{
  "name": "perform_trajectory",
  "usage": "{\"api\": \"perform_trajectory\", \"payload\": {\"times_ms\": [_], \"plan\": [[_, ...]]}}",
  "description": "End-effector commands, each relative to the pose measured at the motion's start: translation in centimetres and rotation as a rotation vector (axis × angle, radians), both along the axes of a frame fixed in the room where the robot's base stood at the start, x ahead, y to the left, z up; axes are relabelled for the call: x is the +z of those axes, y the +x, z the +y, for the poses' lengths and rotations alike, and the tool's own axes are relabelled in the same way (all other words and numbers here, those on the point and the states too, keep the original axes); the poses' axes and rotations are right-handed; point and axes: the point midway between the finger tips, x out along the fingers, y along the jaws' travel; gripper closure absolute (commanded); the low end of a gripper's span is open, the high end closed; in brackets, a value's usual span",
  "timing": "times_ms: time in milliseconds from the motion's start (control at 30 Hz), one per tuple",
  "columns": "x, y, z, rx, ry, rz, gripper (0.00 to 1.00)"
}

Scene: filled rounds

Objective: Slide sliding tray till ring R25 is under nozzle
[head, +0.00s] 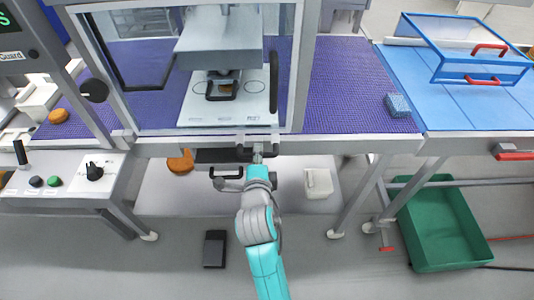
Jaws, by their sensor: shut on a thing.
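The white sliding tray (190,108) lies inside the clear-walled machine, on the purple belt. It has a thin ring outline at left (199,88) and one at right (255,87); their small labels cannot be read. The nozzle (224,72) hangs under the grey machine head, over the middle of the tray. A dark frame with something brown in it sits under the nozzle and hides what is marked there. My gripper (258,151) is at the machine's front edge, below the tray's right part, shut on what looks like a dark handle; the grip is partly hidden.
A purple belt continues right with a blue block (397,105) on it. A green crate (447,222) stands on the floor at right. Brown rounds lie at left (59,116) and below the front edge (180,160). A control panel (70,175) is at left.

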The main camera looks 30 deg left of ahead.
Motion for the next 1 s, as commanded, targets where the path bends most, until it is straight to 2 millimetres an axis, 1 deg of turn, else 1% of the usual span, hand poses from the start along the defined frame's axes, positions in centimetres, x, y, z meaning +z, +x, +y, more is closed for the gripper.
{"api": "perform_trajectory", "payload": {"times_ms": [133, 500, 533, 567, 600, 633, 900, 1000], "plan": [[-0.16, -0.29, 0.39, 0.0, -0.002, 0.002, 1.0], [-0.17, -0.32, 0.44, 0.0, -0.002, 0.002, 1.0], [-0.17, -0.32, 0.44, 0.0, -0.002, 0.002, 0.81], [-0.17, -0.32, 0.44, 0.0, -0.002, 0.002, 0.73], [-0.16, -0.31, 0.44, 0.0, -0.002, 0.002, 0.63], [-0.15, -0.32, 0.44, 0.0, -0.002, 0.002, 0.57], [-0.06, -0.31, 0.43, 0.0, -0.001, 0.001, 0.57], [-0.01, -0.59, 0.25, 0.0, -0.001, 0.001, 0.57]]}}
